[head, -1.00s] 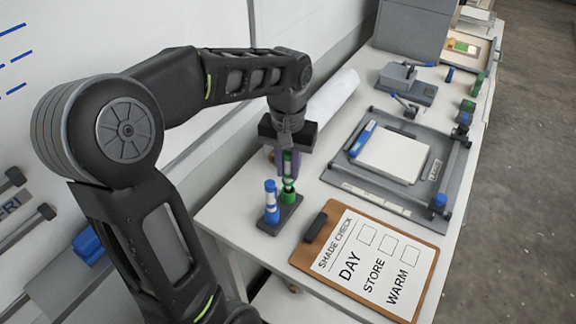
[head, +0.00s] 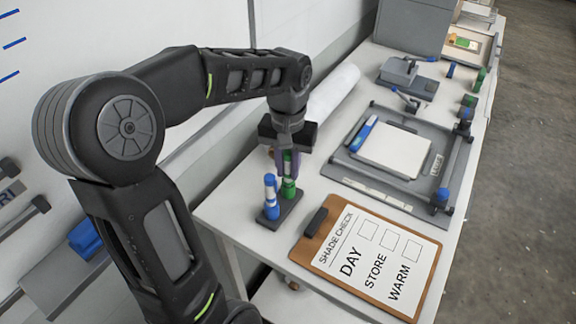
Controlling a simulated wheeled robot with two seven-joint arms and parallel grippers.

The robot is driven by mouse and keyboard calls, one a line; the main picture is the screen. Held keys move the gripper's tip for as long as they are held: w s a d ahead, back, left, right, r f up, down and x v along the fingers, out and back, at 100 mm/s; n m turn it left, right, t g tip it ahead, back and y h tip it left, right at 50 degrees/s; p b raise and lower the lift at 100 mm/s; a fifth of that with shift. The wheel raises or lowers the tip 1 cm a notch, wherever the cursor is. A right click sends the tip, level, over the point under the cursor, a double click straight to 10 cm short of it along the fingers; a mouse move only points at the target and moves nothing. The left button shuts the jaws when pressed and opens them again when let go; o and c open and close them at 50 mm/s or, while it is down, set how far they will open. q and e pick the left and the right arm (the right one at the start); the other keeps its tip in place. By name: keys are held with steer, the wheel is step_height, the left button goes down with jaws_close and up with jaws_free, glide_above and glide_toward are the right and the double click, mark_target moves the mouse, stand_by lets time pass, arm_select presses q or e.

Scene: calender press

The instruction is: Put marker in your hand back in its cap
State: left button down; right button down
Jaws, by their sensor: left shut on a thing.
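My left gripper (head: 287,166) points down over the small dark stand (head: 283,211) near the table's left edge. It is shut on a green marker (head: 288,156), held upright between the purple-grey fingers, which hide much of it. The green cap (head: 289,189) stands upright in the stand, directly under the fingers. The marker's lower end meets or nearly meets the cap's top; I cannot tell how far it is inside. A blue-and-white marker (head: 270,198) stands upright in the stand, just left of the green cap. My right gripper is not in view.
A clipboard (head: 324,258) with a shade-check sheet lies in front right of the stand. A grey press frame (head: 350,179) holding white paper and a blue marker lies behind it. A white roll (head: 335,92) lies along the wall behind my gripper.

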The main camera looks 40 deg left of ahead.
mark_target(288, 153)
arm_select(q)
steer(key=shift+f, duration=0.4)
steer(key=c, duration=1.2)
jaws_free()
steer(key=shift+r+b, duration=0.65)
steer(key=shift+r, duration=3.3)
